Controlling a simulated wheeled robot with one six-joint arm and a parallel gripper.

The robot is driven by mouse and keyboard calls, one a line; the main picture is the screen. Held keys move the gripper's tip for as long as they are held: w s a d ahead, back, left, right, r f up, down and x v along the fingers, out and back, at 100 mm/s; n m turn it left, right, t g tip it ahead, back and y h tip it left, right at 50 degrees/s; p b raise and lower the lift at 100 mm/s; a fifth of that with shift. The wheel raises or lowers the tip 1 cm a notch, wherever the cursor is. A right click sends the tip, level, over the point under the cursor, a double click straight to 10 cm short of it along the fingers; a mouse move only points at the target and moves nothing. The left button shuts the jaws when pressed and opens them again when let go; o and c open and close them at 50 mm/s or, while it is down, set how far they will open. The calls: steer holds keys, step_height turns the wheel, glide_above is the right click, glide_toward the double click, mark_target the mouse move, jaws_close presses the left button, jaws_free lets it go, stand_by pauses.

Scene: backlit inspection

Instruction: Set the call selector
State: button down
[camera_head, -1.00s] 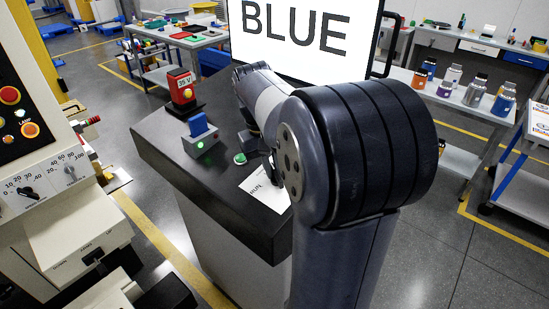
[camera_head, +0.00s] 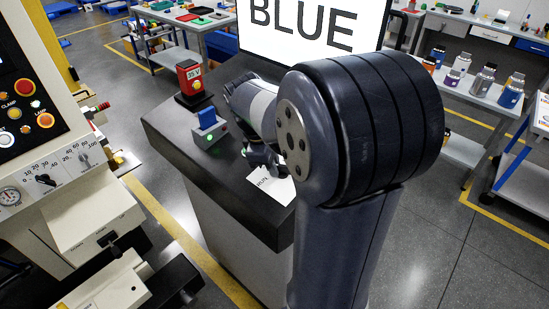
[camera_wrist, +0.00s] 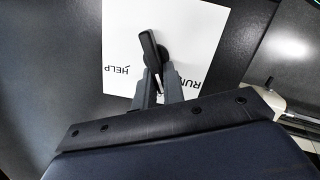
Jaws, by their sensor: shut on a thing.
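The call selector is a dark lever (camera_wrist: 151,48) over a white card (camera_wrist: 118,40) with printed words HELP and RUN, both turned in the wrist view. A third word is mostly hidden behind my fingers. My gripper (camera_wrist: 158,84) is shut on the near part of the lever, whose rounded far end sticks out past the fingertips. Which word the lever points at, I cannot tell.
A screen (camera_head: 300,32) reading BLUE stands behind. A machine panel (camera_head: 45,140) is at the left.

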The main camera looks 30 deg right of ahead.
steer(key=n, duration=0.1)
steer(key=n+p, duration=0.1)
steer(key=n, duration=0.1)
steer(key=shift+s+a+r+n, duration=0.1)
steer(key=shift+s+a+n, duration=0.1)
steer(key=shift+s+n, duration=0.1)
steer(key=shift+s+n+t+p, duration=0.15)
steer(key=shift+n+t+p, duration=0.25)
steer(key=shift+n+p, duration=0.7)
steer(key=shift+n+b, duration=0.3)
steer(key=shift+n, duration=0.2)
steer(key=c, duration=1.5)
jaws_free()
steer(key=shift+f, duration=0.2)
steer(key=b+v, duration=0.1)
steer(key=v, duration=1)
steer(key=shift+a, duration=0.25)
steer(key=shift+f, duration=0.1)
steer(key=shift+m, duration=0.3)
steer(key=x, duration=1.1)
steer(key=shift+d+p, duration=0.2)
steer(key=shift+p, duration=0.15)
